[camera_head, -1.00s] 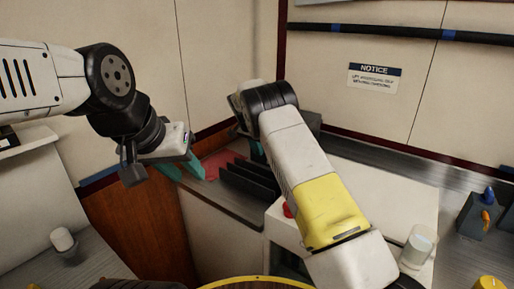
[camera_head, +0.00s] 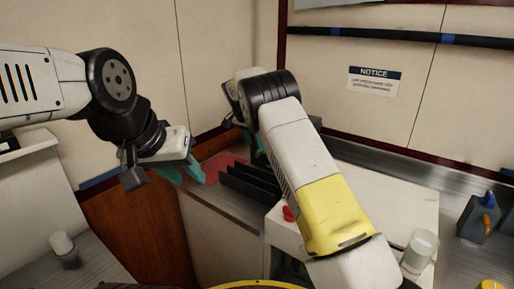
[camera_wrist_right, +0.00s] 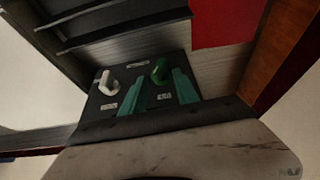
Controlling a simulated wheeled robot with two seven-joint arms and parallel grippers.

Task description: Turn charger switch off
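In the right wrist view a dark switch box has a white knob (camera_wrist_right: 108,82) and a green knob (camera_wrist_right: 160,71). Small labels sit by the knobs, but I cannot read which is the charger switch. My right gripper (camera_wrist_right: 160,103) is open, its teal fingers apart in front of the box. The green knob shows between and beyond the fingertips; I cannot tell whether they touch it. In the head view my right arm hides most of this box. My left gripper (camera_head: 181,172) is open and empty, above the left counter corner.
A white cabinet with a red button (camera_head: 288,213) stands under my right arm. Another box with blue and orange knobs (camera_head: 479,218) is at right. A notice sign (camera_head: 374,81) hangs on the wall.

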